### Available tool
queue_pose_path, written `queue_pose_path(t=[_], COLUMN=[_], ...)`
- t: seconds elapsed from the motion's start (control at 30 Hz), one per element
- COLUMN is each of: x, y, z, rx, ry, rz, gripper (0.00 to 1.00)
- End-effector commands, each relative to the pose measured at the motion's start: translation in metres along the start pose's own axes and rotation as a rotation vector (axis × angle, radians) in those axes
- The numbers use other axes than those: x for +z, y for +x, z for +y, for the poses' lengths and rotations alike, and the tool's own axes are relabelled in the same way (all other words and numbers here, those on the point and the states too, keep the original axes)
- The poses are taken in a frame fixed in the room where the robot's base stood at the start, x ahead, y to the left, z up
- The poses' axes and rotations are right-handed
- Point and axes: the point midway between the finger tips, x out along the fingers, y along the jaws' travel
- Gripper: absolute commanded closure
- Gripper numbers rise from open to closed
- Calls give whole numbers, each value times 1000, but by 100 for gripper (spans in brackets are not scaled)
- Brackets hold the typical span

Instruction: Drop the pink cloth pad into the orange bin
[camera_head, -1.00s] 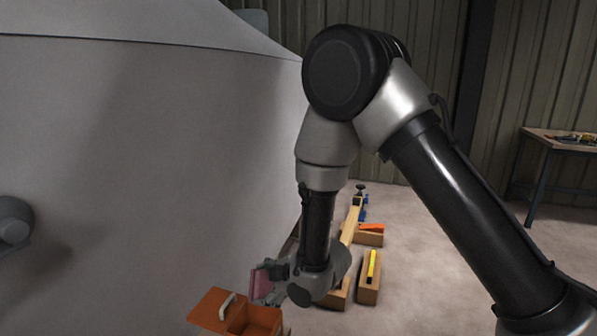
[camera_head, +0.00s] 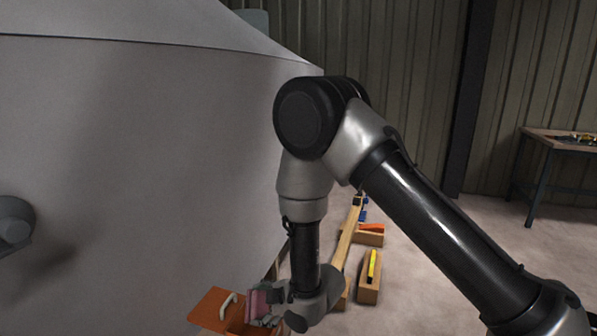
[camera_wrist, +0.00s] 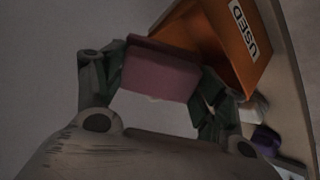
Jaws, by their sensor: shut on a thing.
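The pink cloth pad (camera_wrist: 160,72) is held between the two fingers of my gripper (camera_wrist: 158,85), which is shut on it. In the head view the pad (camera_head: 258,304) shows at the tip of my gripper (camera_head: 266,303), over the right part of the orange bin (camera_head: 212,310). In the wrist view the orange bin (camera_wrist: 225,40) lies just beyond the pad, with a white label reading "USED". The bin's lid with a pale handle stands open at the left in the head view. The bin's inside is partly hidden by the pad and gripper.
A large grey hull (camera_head: 130,160) fills the left side, close to the bin. Right of my arm stand a long wooden beam (camera_head: 346,240) and a wooden box (camera_head: 369,284) with a yellow item. A workbench (camera_head: 560,142) stands far right. The floor between is clear.

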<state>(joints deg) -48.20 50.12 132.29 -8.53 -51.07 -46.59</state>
Motion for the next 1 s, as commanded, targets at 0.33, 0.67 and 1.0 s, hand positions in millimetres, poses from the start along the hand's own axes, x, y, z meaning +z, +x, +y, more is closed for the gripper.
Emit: queue_pose_path(t=[0.33, 0.67, 1.0], x=[0, 0, 0], y=[0, -16, -69], z=[0, 0, 1], rx=[0, 0, 1], ry=[0, 0, 0], rz=[0, 0, 0], gripper=[4, 4, 4])
